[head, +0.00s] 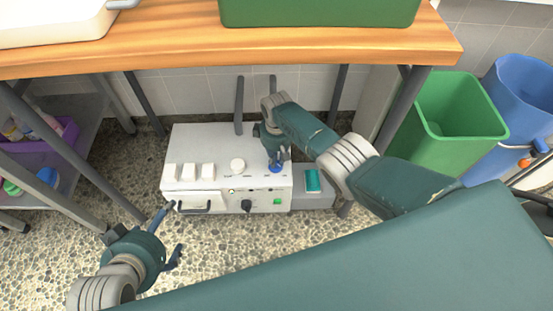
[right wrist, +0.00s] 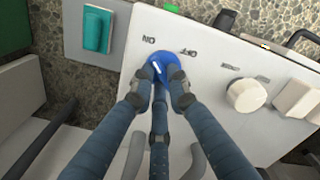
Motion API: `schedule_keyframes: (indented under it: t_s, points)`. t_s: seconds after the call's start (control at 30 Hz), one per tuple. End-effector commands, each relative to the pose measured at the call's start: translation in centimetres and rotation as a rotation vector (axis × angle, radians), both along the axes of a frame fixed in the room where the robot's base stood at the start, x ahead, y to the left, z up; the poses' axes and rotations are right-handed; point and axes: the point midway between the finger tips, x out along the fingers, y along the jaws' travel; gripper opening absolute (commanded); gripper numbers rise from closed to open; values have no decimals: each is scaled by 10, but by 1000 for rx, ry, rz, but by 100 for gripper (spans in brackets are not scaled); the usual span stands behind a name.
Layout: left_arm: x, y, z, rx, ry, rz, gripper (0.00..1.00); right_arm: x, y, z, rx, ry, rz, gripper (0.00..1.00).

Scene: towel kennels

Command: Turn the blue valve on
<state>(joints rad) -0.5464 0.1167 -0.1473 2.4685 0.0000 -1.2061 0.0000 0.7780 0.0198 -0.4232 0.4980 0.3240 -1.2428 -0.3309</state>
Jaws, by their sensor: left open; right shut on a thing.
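The blue valve (head: 276,168) is a small round knob on the top right of a white control box (head: 210,150) under the table. In the right wrist view the blue valve (right wrist: 168,63) shows a white mark on its left part, with printed ON and OFF labels beside it. My right gripper (head: 277,160) comes down from above with its fingers (right wrist: 160,92) shut around the valve. The fingers hide part of the knob. My left gripper (head: 174,232) is open and empty, in front of the box's left corner.
A wooden table (head: 180,48) stands over the box. White knobs (head: 237,166) and a teal switch (head: 312,181) are near the valve. A green bin (head: 450,115) and a blue bin (head: 525,95) stand at right. A shelf with a purple basket (head: 45,150) is at left.

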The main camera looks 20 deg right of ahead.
Motion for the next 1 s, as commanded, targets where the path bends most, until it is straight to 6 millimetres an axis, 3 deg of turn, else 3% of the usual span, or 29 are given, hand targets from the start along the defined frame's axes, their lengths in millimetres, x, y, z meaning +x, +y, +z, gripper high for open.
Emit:
schedule_keyframes:
  t_s: [0.07,0.1,0.2,0.67,0.8,1.0]
  points:
    - [0,0,0,0,0,0,86,1,1,1,0,-2,2,0]
    - [0,0,0,0,0,0,86,1,1,1,0,-2,2,21]
    - [0,0,0,0,0,0,86,1,1,1,0,-2,2,34]
    - [1,1,0,1,0,0,86,2,0,9,1,-4,0,34]
    - [1,0,0,1,0,0,86,1,0,25,0,-4,1,34]
    - [0,0,0,0,0,0,86,2,0,64,0,-7,1,34]
